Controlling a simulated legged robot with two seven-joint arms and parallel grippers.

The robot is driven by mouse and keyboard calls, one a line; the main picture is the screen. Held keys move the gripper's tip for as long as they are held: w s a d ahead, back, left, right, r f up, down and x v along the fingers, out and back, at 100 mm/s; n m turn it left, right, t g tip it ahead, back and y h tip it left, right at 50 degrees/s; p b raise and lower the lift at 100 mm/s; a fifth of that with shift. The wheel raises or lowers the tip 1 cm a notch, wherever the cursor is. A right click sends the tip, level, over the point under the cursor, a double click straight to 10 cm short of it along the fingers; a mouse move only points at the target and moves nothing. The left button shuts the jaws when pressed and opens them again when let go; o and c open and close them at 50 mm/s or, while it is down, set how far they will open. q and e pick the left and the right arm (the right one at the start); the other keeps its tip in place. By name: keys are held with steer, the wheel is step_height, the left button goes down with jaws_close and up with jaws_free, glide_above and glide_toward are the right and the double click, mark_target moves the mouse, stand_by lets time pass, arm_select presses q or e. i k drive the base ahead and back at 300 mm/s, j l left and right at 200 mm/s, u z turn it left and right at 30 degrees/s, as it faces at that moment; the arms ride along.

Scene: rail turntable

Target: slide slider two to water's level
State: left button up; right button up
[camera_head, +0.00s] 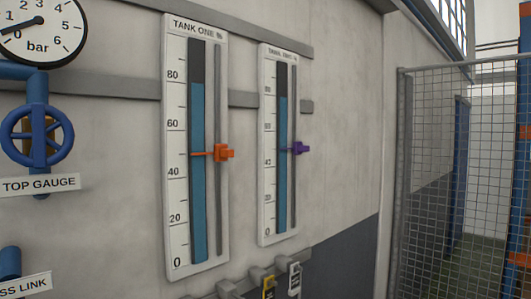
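The second tank gauge (280,240) is a narrow white panel on the wall, its heading too blurred to read surely. Its blue water column (283,185) tops out a little below the 80 mark's height or near it, with a dark empty part above. The purple slider (300,148) sits on the gauge's vertical slot, with its pointer around the middle of the scale, well below the water's top. Neither of my grippers is in view.
The larger TANK ONE gauge (196,270) stands to the left, with an orange slider (222,153) near mid-scale. A blue valve wheel (37,135) and a bar dial (40,28) are further left. Hooks with tags (294,278) stick out below. A mesh fence (450,180) stands right.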

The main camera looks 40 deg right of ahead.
mark_target(298, 148)
steer(key=l+z, duration=0.1)
steer(key=z, duration=0.3)
steer(key=l+z, duration=0.15)
steer(key=z, duration=0.2)
steer(key=l+z, duration=0.1)
steer(key=z, duration=0.3)
steer(key=l+z, duration=0.15)
steer(key=z, duration=0.2)
